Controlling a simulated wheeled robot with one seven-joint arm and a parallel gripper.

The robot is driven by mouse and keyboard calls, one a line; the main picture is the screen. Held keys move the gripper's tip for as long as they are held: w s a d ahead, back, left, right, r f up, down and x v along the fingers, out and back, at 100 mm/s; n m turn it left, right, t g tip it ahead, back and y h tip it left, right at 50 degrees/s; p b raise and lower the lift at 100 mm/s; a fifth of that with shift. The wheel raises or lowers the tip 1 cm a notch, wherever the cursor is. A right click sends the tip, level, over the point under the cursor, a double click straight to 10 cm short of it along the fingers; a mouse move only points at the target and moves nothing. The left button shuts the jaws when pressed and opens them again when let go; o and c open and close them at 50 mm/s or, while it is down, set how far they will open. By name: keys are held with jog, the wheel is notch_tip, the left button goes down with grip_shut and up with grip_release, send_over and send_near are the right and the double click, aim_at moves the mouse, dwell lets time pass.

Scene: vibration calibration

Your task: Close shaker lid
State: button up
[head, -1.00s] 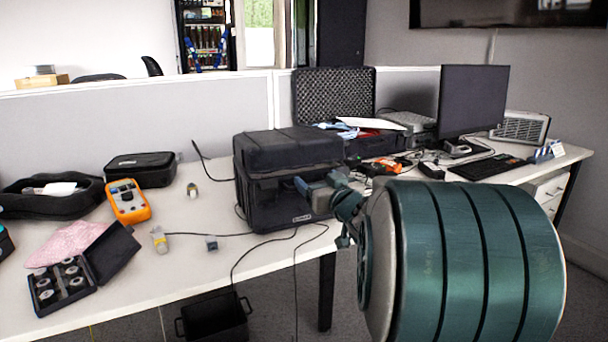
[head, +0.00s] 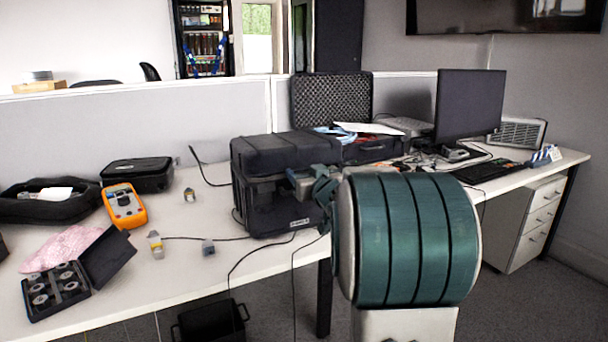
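A boxy black case (head: 278,205), which looks like the shaker, stands on the white table in the middle. Its thick black lid (head: 283,154) lies over the body and looks down or nearly down; I cannot tell whether it is fully seated. My gripper (head: 299,183) is at the right part of the case's front, near the seam between lid and body. My teal arm link hides part of it, so contact and finger opening are unclear.
Behind stands an open case with a foam-lined lid (head: 331,101). A monitor (head: 469,107) is at right. An orange multimeter (head: 124,206), a black box of round parts (head: 57,290) and small items lie at left. A black bin (head: 211,322) stands below the table.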

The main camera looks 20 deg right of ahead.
jog(key=shift+c, duration=0.9)
notch_tip(320, 180, down, 2)
jog(key=t+b, duration=0.1)
jog(key=b, duration=0.3)
jog(key=shift+f, duration=0.15)
jog(key=o, duration=1.4)
jog(key=shift+s, duration=0.1)
jog(key=shift+s, duration=0.15)
jog(key=s+f+p, duration=0.1)
jog(key=s+p, duration=0.1)
jog(key=s, duration=1.1)
jog(key=shift+s+a, duration=0.15)
jog(key=shift+s, duration=0.1)
